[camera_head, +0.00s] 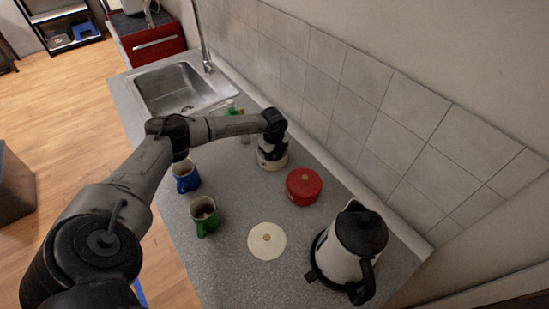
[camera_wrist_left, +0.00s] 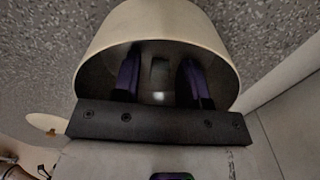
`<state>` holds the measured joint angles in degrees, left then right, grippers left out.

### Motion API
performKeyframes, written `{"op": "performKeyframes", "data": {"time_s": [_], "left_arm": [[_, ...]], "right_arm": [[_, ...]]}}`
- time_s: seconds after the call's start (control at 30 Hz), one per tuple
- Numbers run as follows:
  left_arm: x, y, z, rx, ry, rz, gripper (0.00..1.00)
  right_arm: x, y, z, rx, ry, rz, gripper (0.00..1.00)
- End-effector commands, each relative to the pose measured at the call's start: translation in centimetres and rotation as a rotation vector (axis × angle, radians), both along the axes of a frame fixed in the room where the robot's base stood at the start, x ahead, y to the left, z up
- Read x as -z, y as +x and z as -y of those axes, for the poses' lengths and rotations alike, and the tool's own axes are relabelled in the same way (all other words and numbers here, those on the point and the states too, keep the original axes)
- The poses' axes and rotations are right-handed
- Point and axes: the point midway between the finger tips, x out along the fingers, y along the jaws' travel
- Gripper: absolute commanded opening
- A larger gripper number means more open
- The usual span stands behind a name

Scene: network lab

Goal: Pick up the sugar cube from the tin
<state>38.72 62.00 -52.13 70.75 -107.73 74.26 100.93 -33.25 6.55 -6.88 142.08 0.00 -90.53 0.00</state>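The cream tin (camera_head: 272,163) stands on the grey counter near the tiled wall, its lid off. My left gripper (camera_head: 272,142) points down into it. In the left wrist view the tin's pale wall (camera_wrist_left: 215,30) surrounds the gripper's fingers (camera_wrist_left: 159,80), which are apart inside the tin. A small pale patch, perhaps a sugar cube (camera_wrist_left: 158,96), shows in the shadow between them; I cannot tell if anything touches it. The gripper hides the tin's inside in the head view. My right gripper is not in view.
The cream lid (camera_head: 267,241) lies flat on the counter. A red round container (camera_head: 304,187) stands close right of the tin, with a kettle (camera_head: 350,247) beyond. A blue mug (camera_head: 186,178) and a green mug (camera_head: 205,215) stand left. The sink (camera_head: 176,90) is at the back.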

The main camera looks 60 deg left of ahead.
Motion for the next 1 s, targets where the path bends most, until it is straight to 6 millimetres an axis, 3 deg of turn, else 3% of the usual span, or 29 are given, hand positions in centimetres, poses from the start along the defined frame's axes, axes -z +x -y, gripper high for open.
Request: {"op": "performKeyframes", "data": {"time_s": [0.4, 0.77, 1.0], "left_arm": [[0.0, 0.0, 0.0, 0.0, 0.0, 0.0, 0.0], [-0.3, 0.0, 0.0, 0.0, 0.0, 0.001, 0.0], [-2.9, 0.1, 0.0, 0.002, 0.0, 0.003, 0.0]], "right_arm": [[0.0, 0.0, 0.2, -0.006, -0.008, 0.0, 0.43], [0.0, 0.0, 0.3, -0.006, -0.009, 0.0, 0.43], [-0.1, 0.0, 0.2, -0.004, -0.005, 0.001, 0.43]]}}
